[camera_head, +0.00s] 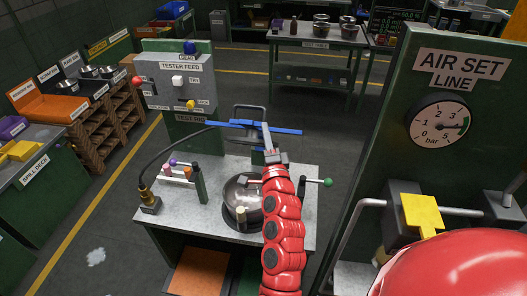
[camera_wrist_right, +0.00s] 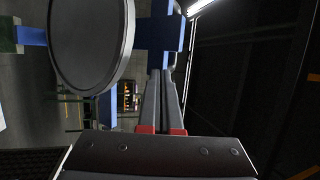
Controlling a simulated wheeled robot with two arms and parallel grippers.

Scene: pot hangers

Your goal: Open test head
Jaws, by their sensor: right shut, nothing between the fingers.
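The test head shows as a blue bar (camera_head: 282,131) with a grey frame, raised over the test rig bench. In the right wrist view a round dark disc with a grey rim (camera_wrist_right: 90,42) is close at upper left, beside blue parts (camera_wrist_right: 158,34). My right gripper (camera_head: 265,127) reaches up to the blue bar; its fingers (camera_wrist_right: 160,75) are together and empty, with tips close to the blue part. I cannot tell if they touch it. A metal pot (camera_head: 241,194) stands on the bench below, partly hidden by my red arm. My left gripper is not in view.
The bench (camera_head: 222,243) also holds colored-knob posts (camera_head: 198,184) and a brass fitting with a hose (camera_head: 149,201). A green-knobbed lever (camera_head: 327,182) sticks out right. The tester feed panel (camera_head: 176,84) stands behind. The air set line panel (camera_head: 452,48) stands close on the right.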

